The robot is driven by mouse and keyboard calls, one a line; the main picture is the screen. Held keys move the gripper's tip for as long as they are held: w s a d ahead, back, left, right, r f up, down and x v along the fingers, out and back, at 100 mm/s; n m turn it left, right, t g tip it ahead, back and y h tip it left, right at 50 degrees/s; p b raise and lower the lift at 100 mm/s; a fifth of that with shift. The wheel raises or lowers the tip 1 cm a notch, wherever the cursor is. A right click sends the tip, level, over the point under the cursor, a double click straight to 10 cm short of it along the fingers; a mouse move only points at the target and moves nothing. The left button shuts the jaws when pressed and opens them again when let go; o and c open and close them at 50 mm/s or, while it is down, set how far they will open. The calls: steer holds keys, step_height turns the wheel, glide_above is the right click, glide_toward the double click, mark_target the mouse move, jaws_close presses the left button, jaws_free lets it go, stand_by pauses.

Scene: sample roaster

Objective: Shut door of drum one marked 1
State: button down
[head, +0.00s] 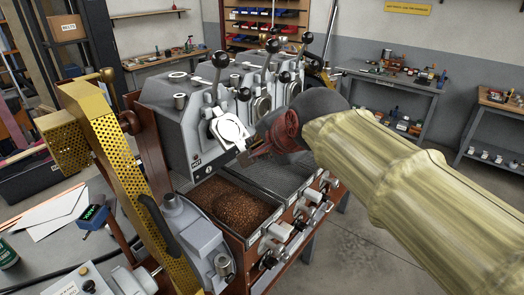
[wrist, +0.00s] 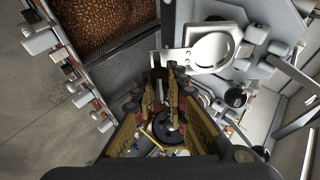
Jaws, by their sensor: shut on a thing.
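The roaster's nearest drum unit (head: 185,125) carries a small 1 plate and a HOT label on its front. Its round pale door (head: 229,128) stands at the front face, with a flat tab pointing down toward my gripper. My gripper (head: 250,152) is at that tab, just right of the unit's front, and is shut on it. In the wrist view the door (wrist: 212,48) lies above right of my gripper (wrist: 166,80), its tab reaching to the fingertips. The exact grip is partly hidden by the fingers. How far the door stands from its seat is hard to tell.
A cooling tray of brown beans (head: 232,205) lies below the door, with an empty mesh tray (head: 275,170) beside it. Black-knobbed levers (head: 219,62) rise above the units. A yellow perforated guard (head: 115,150) stands at left. Open floor (head: 385,235) lies right.

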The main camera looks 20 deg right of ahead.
steer(key=shift+w+a+f+b, duration=0.1)
steer(key=shift+w+f+b, duration=0.1)
steer(key=shift+f, duration=0.25)
steer(key=shift+w+a+f+b, duration=0.1)
steer(key=shift+f+b, duration=0.05)
steer(key=shift+f, duration=0.4)
steer(key=c, duration=1.8)
jaws_free()
steer(key=shift+s+r, duration=0.1)
steer(key=shift+r, duration=0.1)
steer(key=v, duration=1.1)
steer(key=shift+s+d+r, duration=0.1)
steer(key=shift+s+r, duration=0.15)
steer(key=shift+s, duration=0.05)
